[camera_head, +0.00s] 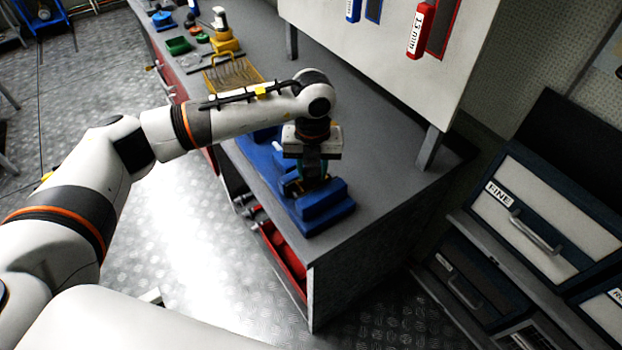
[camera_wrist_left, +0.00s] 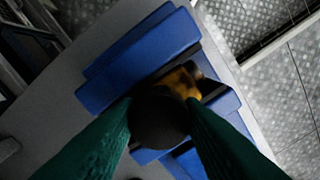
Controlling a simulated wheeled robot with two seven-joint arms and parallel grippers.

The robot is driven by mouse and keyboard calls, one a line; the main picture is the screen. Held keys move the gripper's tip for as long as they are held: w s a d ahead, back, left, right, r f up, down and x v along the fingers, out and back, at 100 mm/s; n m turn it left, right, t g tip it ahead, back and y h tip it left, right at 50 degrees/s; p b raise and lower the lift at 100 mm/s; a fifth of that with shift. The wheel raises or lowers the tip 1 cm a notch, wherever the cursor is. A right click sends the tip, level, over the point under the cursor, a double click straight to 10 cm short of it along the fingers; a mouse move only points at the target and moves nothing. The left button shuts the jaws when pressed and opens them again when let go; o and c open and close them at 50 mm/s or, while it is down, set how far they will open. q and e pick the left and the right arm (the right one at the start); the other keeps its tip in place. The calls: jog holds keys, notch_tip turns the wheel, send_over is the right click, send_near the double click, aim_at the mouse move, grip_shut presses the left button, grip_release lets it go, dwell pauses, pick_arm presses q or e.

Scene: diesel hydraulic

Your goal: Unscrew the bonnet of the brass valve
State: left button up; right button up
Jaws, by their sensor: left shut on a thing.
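The brass valve (camera_wrist_left: 184,80) shows in the left wrist view as a yellowish body at the blue vise (camera_wrist_left: 150,50). A dark round part (camera_wrist_left: 158,118), seemingly its bonnet, covers much of the valve. My left gripper (camera_head: 308,180) points down over the blue vise (camera_head: 325,208) at the bench's near end. In the wrist view its green fingers lie on both sides of the dark round part and are shut on it. In the head view the gripper hides most of the valve. My right gripper is not in view.
The grey bench (camera_head: 385,150) has free room right of the vise. A yellow wire basket (camera_head: 232,75) and several small items stand farther back. A panel leg (camera_head: 430,148) stands on the bench. Drawers (camera_head: 545,215) stand at the right.

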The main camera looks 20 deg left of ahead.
pick_arm(q)
jog(key=n, duration=1.9)
jog(key=o, duration=0.7)
jog(key=shift+o, duration=0.2)
